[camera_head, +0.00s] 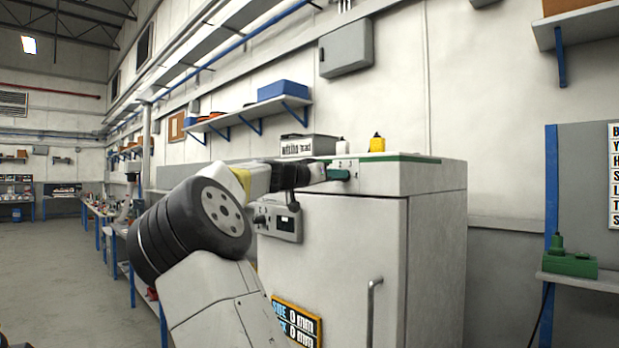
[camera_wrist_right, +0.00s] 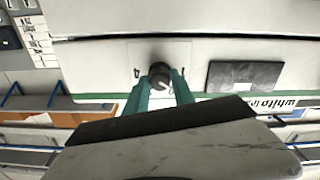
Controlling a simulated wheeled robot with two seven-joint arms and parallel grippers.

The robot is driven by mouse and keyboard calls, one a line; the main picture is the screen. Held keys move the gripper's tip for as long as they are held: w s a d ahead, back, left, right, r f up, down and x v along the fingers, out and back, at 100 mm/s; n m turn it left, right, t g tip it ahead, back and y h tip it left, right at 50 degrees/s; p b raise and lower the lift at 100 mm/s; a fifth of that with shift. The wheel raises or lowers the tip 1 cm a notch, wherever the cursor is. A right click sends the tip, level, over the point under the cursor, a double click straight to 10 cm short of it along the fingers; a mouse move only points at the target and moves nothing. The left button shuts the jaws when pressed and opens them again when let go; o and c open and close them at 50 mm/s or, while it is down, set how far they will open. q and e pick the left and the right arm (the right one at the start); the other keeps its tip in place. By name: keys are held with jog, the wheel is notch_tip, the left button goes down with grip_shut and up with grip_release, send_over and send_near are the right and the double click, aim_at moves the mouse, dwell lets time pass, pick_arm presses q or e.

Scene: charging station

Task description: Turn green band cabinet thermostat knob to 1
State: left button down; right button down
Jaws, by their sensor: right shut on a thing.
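The white cabinet (camera_head: 335,245) has a green band (camera_head: 400,157) along its top edge, which also shows in the wrist view (camera_wrist_right: 88,97). Its dark round thermostat knob (camera_wrist_right: 160,74) sits on a pale panel in the wrist view, with a white pointer slanting to the lower right. My right gripper (camera_head: 341,174) is at the cabinet's upper front; its green fingers are on either side of the knob and shut on it. In the head view the fingers hide the knob. Small marks around the dial are too blurred to read surely. My left gripper is not in view.
A dark panel (camera_wrist_right: 243,76) lies beside the knob in the wrist view. A control box (camera_head: 278,221) sits on the cabinet front below my right arm. A door handle (camera_head: 372,300) sticks out.

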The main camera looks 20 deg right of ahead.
jog(key=n, duration=0.6)
jog(key=shift+n, duration=0.4)
dwell(0.3)
jog(key=c, duration=1.1)
grip_release()
jog(key=shift+o, duration=0.2)
jog(key=shift+a, duration=0.1)
jog(key=v, duration=0.7)
jog(key=shift+a, duration=0.3)
jog(key=shift+s+a, duration=0.1)
